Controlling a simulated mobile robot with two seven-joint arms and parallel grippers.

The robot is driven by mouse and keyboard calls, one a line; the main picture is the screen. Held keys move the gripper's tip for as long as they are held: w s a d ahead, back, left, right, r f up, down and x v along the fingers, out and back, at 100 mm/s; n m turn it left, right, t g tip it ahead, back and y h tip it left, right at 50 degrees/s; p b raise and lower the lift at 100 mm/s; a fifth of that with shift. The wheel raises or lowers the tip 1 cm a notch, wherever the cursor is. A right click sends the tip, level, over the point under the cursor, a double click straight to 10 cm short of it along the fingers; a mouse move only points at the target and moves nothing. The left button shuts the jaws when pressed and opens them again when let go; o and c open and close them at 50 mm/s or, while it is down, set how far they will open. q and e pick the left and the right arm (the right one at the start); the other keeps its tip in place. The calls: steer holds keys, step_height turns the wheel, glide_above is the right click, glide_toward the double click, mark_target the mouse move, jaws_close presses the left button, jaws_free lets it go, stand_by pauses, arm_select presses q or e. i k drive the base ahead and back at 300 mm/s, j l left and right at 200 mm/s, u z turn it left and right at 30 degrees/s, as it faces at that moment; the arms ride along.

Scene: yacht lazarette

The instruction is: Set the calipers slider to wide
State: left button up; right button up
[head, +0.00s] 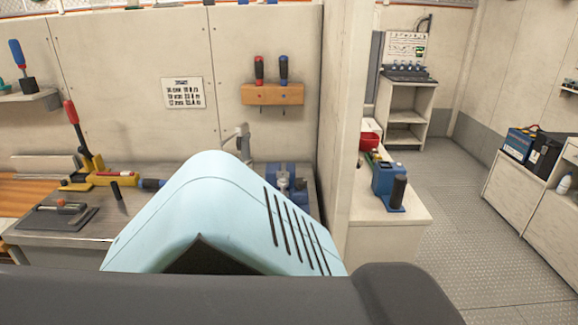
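I cannot make out the calipers for certain. A small tool with a red part (70,207) lies on a dark flat pad (52,218) on the metal workbench (98,232) at the left, but it is too small to tell whether it is the calipers or how any slider is set. Neither of my grippers is in view. A large light blue shell, apparently part of my own body, hides the middle of the bench.
A yellow device with a red-handled lever (95,172) stands behind the pad. A blue vise (282,182) is at the bench's right end. A wooden rack (272,94) holds two screwdrivers. Past the wall, a low cabinet carries a blue device (387,183). The floor (452,210) at right is clear.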

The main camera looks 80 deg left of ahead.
mark_target(77, 208)
steer(key=u, duration=4.05)
steer(key=i+z, duration=0.45)
steer(key=i+j+z, duration=0.1)
steer(key=i+z, duration=0.3)
steer(key=i, duration=0.1)
